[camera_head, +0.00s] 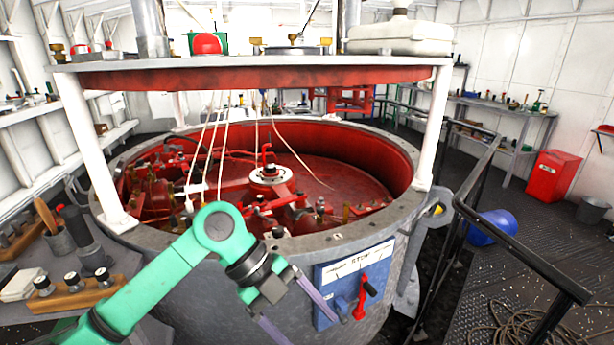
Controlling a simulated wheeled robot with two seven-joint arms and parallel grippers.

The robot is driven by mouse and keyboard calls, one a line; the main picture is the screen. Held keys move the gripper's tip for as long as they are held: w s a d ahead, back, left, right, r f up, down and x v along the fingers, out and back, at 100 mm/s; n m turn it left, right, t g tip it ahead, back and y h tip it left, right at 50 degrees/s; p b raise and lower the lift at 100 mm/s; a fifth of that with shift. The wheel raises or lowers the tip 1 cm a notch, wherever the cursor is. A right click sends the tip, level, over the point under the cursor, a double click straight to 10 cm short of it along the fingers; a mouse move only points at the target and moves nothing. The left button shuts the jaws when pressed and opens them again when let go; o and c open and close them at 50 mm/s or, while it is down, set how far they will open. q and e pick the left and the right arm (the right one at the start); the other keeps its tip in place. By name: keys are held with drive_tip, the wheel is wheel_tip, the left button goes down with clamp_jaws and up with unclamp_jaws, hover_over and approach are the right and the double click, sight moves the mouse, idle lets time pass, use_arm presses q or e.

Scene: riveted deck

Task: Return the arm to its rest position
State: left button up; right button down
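My green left arm (165,270) comes in from the lower left and bends at a rounded joint in front of the large round machine. My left gripper (313,333) points down and to the right, with its two grey-purple fingers spread apart and nothing seen between them. The ends of the fingers are near the bottom edge of the view. A blue panel (330,275) marked STOP, with a red lever (361,300), is just right of the fingers. I cannot tell whether a finger touches the panel. My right arm and gripper are not in view.
The grey machine rim (350,243) surrounds a red interior. A white-legged shelf (260,62) stands above it. A black railing (520,250), blue bucket (492,227), red box (553,176) and coiled rope (515,325) are at right. A wooden tool holder (75,298) lies left of my arm.

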use_arm(q)
drive_tip(key=w+d+r+n+h, duration=0.1)
drive_tip(key=w+d+r+h, duration=0.1)
drive_tip(key=w+d+h, duration=0.3)
drive_tip(key=w+a+f+n+t+h, duration=0.4)
drive_tip(key=w+a+f+n+t, duration=0.4)
drive_tip(key=w+f+n+t, duration=0.3)
drive_tip(key=w+a+f+n+t+y, duration=0.1)
drive_tip(key=a+f+n+t+y, duration=0.3)
drive_tip(key=f, duration=0.5)
drive_tip(key=a+f+n+t+y, duration=0.1)
drive_tip(key=a+f+n+y, duration=0.5)
drive_tip(key=f, duration=0.4)
drive_tip(key=s+a+f+n+g+y, duration=0.25)
drive_tip(key=s+a+f, duration=0.25)
drive_tip(key=s+f, duration=0.55)
drive_tip(key=s+a+f+n+g+y, duration=0.1)
drive_tip(key=s+a+f+g+y, duration=0.2)
drive_tip(key=s+a+f, duration=0.55)
drive_tip(key=s+f+g, duration=0.3)
drive_tip(key=s+f, duration=0.3)
drive_tip(key=s, duration=0.7)
drive_tip(key=s+f+n+g+y, duration=0.1)
drive_tip(key=s+f+g, duration=0.2)
drive_tip(key=s, duration=1)
wheel_tip(320, 180, down, 3)
drive_tip(key=shift+d+f, duration=0.2)
drive_tip(key=shift+d, duration=0.05)
